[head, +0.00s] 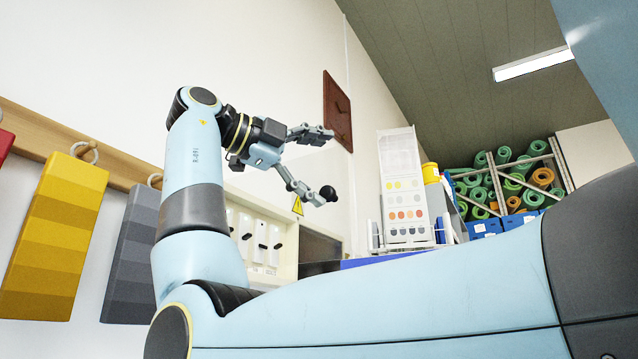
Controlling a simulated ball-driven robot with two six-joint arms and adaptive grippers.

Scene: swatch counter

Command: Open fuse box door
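The fuse box (262,241) is a pale cream case on the wall, left of centre, with a row of white switches with black levers showing. A yellow warning triangle (297,206) shows at its upper right edge. My arm hides part of the box, and I cannot clearly make out its door. My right gripper (326,164) is up in front of the wall above the box, its two fingers spread wide and nothing visible between them. A black ball-shaped knob (328,194) shows at the lower fingertip; I cannot tell whether they touch. My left gripper is out of view.
A yellow swatch (55,235) and a grey swatch (128,255) hang from a wooden rail (115,160) at left. A brown clock-like panel (337,111) hangs on the wall. A colour-chart stand (404,195) and a rack of green rolls (515,180) are at right.

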